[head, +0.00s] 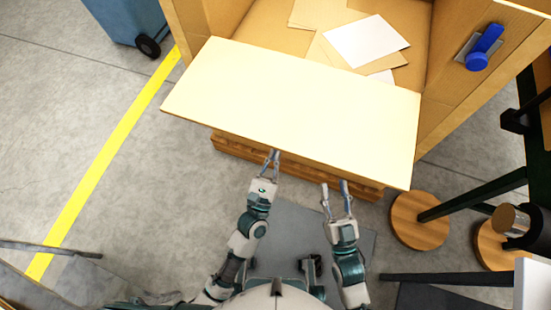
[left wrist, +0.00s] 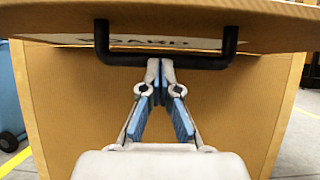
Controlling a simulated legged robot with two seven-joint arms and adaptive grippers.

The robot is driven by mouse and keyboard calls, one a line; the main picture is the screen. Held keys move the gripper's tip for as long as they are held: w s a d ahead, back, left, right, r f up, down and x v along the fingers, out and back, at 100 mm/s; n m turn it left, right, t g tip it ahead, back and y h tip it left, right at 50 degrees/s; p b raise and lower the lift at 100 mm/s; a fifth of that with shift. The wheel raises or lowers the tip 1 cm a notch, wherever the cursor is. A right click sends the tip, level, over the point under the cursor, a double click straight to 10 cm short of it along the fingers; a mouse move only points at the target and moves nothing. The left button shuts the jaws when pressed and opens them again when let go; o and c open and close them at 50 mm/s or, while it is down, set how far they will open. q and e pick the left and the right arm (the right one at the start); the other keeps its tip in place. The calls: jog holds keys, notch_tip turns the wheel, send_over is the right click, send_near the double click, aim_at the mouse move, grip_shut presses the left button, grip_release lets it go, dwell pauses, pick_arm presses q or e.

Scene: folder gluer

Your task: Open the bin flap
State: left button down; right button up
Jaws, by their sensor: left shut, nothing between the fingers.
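The bin is a large cardboard box (head: 440,118), open at the top. Its pale flap (head: 295,105) is hinged out from the box and stretches towards me, covering much of the front. In the left wrist view the flap (left wrist: 200,12) is overhead, with a black bar handle (left wrist: 208,62) under it. My left gripper (head: 272,157) is at the flap's near edge. In the left wrist view its fingers (left wrist: 160,62) are shut and empty, with the tips overlapping the middle of the handle bar; I cannot tell if they touch. My right gripper (head: 336,187) is open and empty, lower right of the flap.
Loose sheets (head: 365,42) lie inside the bin. A blue lever (head: 484,47) is on its right wall. The box stands on a wooden pallet (head: 235,150). A blue wheeled container (head: 125,18) is at upper left. Round wooden feet and dark rails (head: 470,195) crowd the right.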

pick_arm(q)
notch_tip(320, 180, up, 2)
jog(key=g+p, duration=0.1)
jog(key=p, duration=0.3)
jog(key=shift+s+r, duration=0.15)
jog(key=shift+r, duration=0.05)
pick_arm(e)
notch_tip(320, 180, down, 11)
jog(key=s+d+g+h, duration=0.1)
jog(key=g+h, duration=0.1)
jog(key=g, duration=0.7)
jog(key=shift+s+d, duration=0.3)
jog(key=shift+d, duration=0.1)
jog(key=shift+n, duration=0.3)
